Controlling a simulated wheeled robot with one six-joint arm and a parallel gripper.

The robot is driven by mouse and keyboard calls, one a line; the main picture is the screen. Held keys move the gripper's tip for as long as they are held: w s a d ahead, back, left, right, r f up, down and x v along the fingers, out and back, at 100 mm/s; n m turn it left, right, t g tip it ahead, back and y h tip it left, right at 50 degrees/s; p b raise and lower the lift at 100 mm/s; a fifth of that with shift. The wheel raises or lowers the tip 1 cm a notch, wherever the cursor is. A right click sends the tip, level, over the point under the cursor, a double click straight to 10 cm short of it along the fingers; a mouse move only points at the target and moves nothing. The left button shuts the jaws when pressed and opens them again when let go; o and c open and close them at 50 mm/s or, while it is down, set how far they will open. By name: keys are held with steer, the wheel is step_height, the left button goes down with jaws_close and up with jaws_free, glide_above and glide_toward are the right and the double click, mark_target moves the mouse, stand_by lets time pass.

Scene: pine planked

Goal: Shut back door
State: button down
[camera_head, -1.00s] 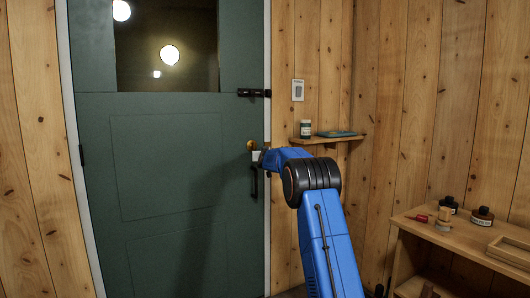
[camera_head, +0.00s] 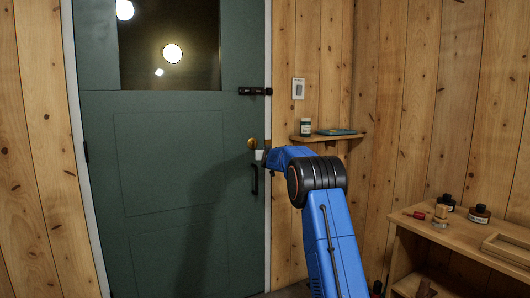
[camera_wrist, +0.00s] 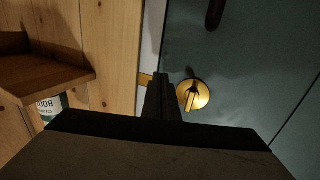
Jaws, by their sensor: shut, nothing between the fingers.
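The back door (camera_head: 160,170) is dark green with a window at the top, and it fills the left half of the head view. Its right edge lies close along the white frame; I cannot tell whether it is fully latched. A brass thumbturn (camera_head: 252,143) sits near that edge, above a black pull handle (camera_head: 255,180). In the wrist view the thumbturn (camera_wrist: 192,95) is just right of my gripper (camera_wrist: 162,80), and part of the handle (camera_wrist: 214,12) shows at the top. My gripper (camera_head: 262,157) is shut and empty, at the door's edge; contact is unclear.
A black bolt (camera_head: 254,91) is higher on the door's edge. A small wall shelf (camera_head: 328,138) with a jar (camera_head: 305,127) is right of the door, near my arm. A wooden bench (camera_head: 450,232) with bottles stands at the right.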

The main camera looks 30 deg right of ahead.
steer(key=s, duration=1.1)
steer(key=s+a+f+n+g+y, duration=0.1)
steer(key=s+a+g, duration=0.1)
steer(key=s+a, duration=0.7)
steer(key=s+a+f+g+y, duration=0.2)
steer(key=s+a, duration=0.3)
steer(key=s, duration=0.7)
steer(key=s+a+f+n+g+y, duration=0.1)
steer(key=s+a+g, duration=0.1)
steer(key=s+a, duration=0.7)
steer(key=s+a+f+g, duration=0.2)
steer(key=s+f, duration=0.4)
steer(key=s, duration=0.8)
steer(key=s+a+f+n+g+y, duration=0.1)
steer(key=s+f, duration=0.5)
steer(key=s, duration=0.7)
steer(key=s+a+f+g, duration=0.3)
steer(key=s+f, duration=0.4)
steer(key=s, duration=0.7)
steer(key=shift+s+a+n+y, duration=0.3)
steer(key=shift+a+n+y, duration=0.1)
steer(key=shift+a, duration=0.15)
